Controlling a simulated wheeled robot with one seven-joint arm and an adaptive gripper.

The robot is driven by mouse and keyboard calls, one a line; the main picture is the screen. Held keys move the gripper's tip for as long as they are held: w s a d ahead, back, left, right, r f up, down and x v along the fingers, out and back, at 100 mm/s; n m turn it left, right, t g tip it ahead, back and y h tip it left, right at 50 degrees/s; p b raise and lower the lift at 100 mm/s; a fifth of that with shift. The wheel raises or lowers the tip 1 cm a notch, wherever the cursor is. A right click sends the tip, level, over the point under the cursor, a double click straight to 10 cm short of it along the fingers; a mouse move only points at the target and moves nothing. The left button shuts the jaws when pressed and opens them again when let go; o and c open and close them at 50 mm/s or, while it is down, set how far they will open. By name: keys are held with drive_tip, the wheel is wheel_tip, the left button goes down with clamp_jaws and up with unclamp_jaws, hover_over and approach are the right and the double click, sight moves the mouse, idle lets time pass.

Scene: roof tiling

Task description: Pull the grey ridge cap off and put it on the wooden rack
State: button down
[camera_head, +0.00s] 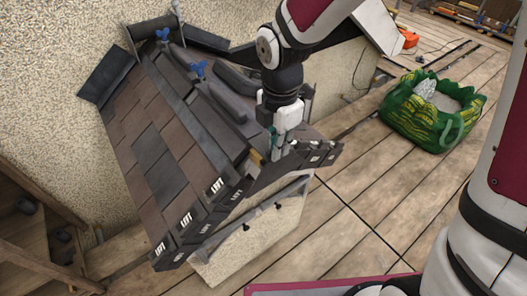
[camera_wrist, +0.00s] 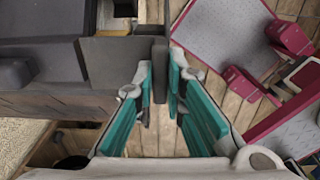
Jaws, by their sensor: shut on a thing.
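My gripper (camera_head: 274,152) is at the front end of the small roof's ridge, pointing down. In the wrist view its teal fingers (camera_wrist: 160,78) are closed on a thin dark grey upright plate, which looks like the end of the grey ridge cap (camera_wrist: 118,62). The cap sits at the ridge end, and its joint to the roof is partly hidden. In the head view my gripper hides most of it. A wooden rack (camera_head: 28,232) stands at the lower left, with dark pieces in it.
A green bag (camera_head: 432,112) of rubble stands on the plank deck at right. An orange object (camera_head: 409,39) lies behind. The deck between is clear.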

drive_tip(key=shift+s+d+r+p, duration=0.1)
drive_tip(key=shift+s+d+p, duration=0.5)
drive_tip(key=shift+s, duration=0.25)
drive_tip(key=shift+s+d+p, duration=0.55)
drive_tip(key=shift+s+p, duration=0.05)
drive_tip(key=shift+s, duration=0.25)
drive_tip(key=r+p, duration=0.1)
drive_tip(key=s+d+r+p, duration=0.1)
drive_tip(key=s+r+p, duration=0.1)
drive_tip(key=shift+s+d, duration=0.2)
drive_tip(key=shift+d, duration=0.1)
idle(0.4)
idle(0.4)
